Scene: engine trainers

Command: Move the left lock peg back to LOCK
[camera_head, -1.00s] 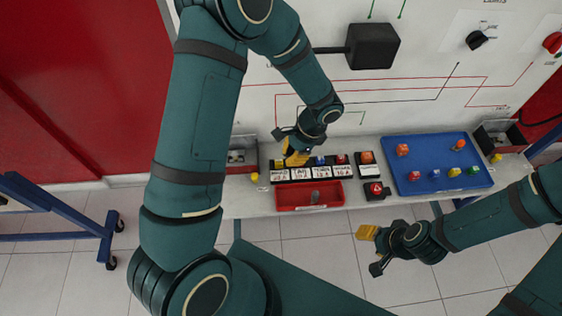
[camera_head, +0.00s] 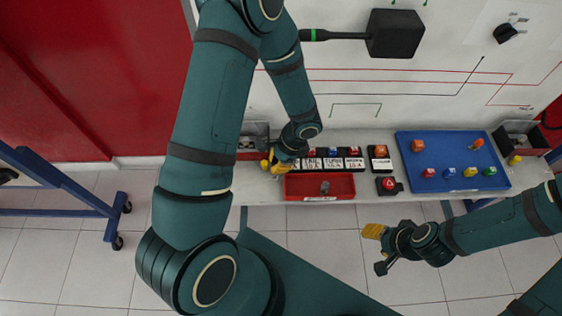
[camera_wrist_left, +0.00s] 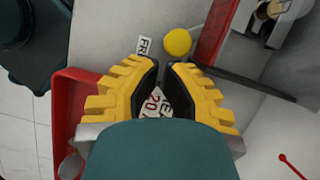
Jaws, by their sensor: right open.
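A yellow round peg head (camera_wrist_left: 177,42) shows in the left wrist view, just beyond my left fingertips and apart from them. It stands on the pale bench beside a small label starting "FR". In the head view my left gripper and wrist hide that spot. My left gripper (camera_head: 272,163) is low over the left end of the row of labelled blocks. In the wrist view its yellow fingers (camera_wrist_left: 162,68) have their tips close together, with a label behind the gap and no object seen between them. My right gripper (camera_head: 375,250) is open and empty in front of the bench.
A red tray (camera_head: 292,187) lies at the bench front. Labelled blocks (camera_head: 334,165) stand behind it, with a red button box (camera_head: 389,184) to the right. A blue board (camera_head: 409,146) holds coloured pieces. Another yellow peg (camera_head: 514,160) stands at the far right.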

